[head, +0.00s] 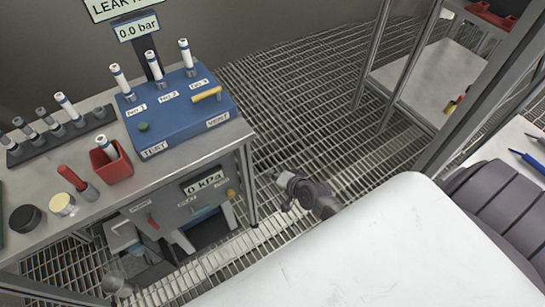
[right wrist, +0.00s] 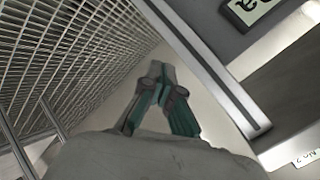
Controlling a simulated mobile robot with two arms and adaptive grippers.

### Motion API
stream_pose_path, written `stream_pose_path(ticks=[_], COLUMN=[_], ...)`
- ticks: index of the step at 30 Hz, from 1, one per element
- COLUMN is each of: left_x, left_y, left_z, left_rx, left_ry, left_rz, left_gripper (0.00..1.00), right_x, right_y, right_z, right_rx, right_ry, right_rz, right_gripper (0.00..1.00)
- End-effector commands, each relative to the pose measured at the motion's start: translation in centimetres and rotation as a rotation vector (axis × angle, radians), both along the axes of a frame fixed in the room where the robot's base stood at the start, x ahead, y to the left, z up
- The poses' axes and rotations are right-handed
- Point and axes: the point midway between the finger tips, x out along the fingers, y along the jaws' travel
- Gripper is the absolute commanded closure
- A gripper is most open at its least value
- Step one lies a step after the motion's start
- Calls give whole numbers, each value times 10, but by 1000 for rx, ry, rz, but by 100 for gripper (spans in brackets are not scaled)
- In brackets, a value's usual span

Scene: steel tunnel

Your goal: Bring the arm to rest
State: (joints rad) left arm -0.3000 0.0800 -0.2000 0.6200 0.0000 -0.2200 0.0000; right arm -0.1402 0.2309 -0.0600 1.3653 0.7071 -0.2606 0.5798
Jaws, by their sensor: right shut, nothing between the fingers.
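My right gripper (right wrist: 160,68) shows in the right wrist view, with grey-and-teal fingers brought together and nothing between them. Its grey housing fills the bottom of that view. A pale surface lies behind the fingers, and none of the bench's loose items shows at them. In the head view a grey jointed arm part (head: 318,198) shows over the floor grating, just beyond the white surface; its finger details are too small to tell. I cannot make out a left gripper.
A steel bench (head: 60,240) at left carries a blue test box (head: 178,122) with upright tubes, a tube rack (head: 62,130) and a red cup (head: 112,165). A panel reading 0 kPa (head: 204,181) sits below. A white surface (head: 370,260) fills the lower right. Open grating (head: 310,110) lies between.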

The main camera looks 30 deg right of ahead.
Motion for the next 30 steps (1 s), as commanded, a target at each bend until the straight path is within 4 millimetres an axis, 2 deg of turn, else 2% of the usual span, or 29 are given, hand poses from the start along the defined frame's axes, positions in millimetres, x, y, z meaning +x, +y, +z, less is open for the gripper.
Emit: stream_pose_path(ticks=[11,14,16,20,21,23,24,26,27,30], left_x=[0,0,0,0,0,0,0,0,0,0], left_y=[0,0,0,0,0,0,0,0,0,0], left_z=[0,0,0,0,0,0,0,0,0,0], left_rx=[0,0,0,0,0,0,0,0,0,0], left_ry=[0,0,0,0,0,0,0,0,0,0], left_rz=[0,0,0,0,0,-1,0,0,0,0], left_gripper=[60,60,60,60,60,60,60,60,60,60], right_x=[-1,-12,-30,-90,-113,-150,-175,-215,-242,-305], right_y=[0,1,2,8,10,14,17,21,24,30], right_z=[-1,-18,-43,-109,-130,-159,-176,-200,-214,-240], right_rx=[-2,-37,-94,-255,-311,-388,-437,-506,-547,-633], right_ry=[2,34,83,223,271,340,384,450,491,577], right_rz=[1,19,51,172,223,309,369,468,539,711], right_gripper=[100,100,100,100,100,100,100,100,100,100])
